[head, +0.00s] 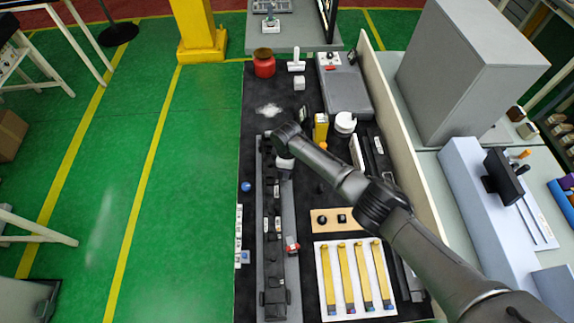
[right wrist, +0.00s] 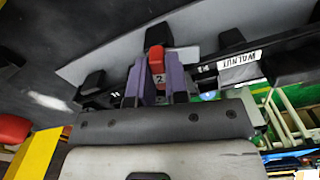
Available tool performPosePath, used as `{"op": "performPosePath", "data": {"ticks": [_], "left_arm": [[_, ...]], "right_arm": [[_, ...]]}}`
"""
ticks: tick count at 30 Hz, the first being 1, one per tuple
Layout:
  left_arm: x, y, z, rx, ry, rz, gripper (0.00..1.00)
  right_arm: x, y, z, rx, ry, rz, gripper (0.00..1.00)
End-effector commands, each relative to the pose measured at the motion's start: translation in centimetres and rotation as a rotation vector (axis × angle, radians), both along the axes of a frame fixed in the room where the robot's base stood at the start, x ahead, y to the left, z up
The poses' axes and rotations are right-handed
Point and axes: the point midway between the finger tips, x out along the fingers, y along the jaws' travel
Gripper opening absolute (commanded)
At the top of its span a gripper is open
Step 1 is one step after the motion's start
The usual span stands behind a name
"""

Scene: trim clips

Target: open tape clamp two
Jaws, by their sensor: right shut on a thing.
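Tape clamp two (right wrist: 157,58) has a red top and a "2" label in the right wrist view. My right gripper (right wrist: 157,84) has its two purple fingers on either side of it and is shut on it. In the head view my right arm reaches in from the lower right, with its end over the upper part of the long dark fixture (head: 270,298). The clamp and fingertips are hidden there by my arm. My left gripper is not in view.
A "WALNUT" label (right wrist: 240,60) sits right of the clamp. Green floor lies open to the left.

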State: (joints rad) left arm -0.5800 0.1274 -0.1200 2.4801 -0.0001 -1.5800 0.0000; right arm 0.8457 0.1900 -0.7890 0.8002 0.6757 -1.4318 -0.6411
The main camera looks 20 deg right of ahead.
Motion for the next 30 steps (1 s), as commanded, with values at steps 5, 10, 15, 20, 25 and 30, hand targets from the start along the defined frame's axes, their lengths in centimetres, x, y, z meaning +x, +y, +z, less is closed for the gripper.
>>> {"op": "performPosePath", "data": {"ticks": [5,10,15,20,25,30], "left_arm": [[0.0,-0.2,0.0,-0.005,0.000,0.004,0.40],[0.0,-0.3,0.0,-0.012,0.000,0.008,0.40],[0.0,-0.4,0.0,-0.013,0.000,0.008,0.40],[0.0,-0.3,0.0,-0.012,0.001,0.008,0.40],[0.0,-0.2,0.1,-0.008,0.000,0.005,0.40],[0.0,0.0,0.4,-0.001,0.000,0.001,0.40]], "right_arm": [[0.0,0.1,0.1,0.002,-0.001,0.000,0.00],[0.0,0.1,0.1,0.002,-0.001,0.000,0.20],[0.0,0.1,0.0,0.001,-0.001,0.000,0.36],[0.0,0.0,0.0,0.001,-0.001,-0.001,0.40],[0.0,0.0,0.2,0.000,-0.001,-0.001,0.40],[0.1,0.0,2.1,0.002,-0.003,0.000,0.40]]}}
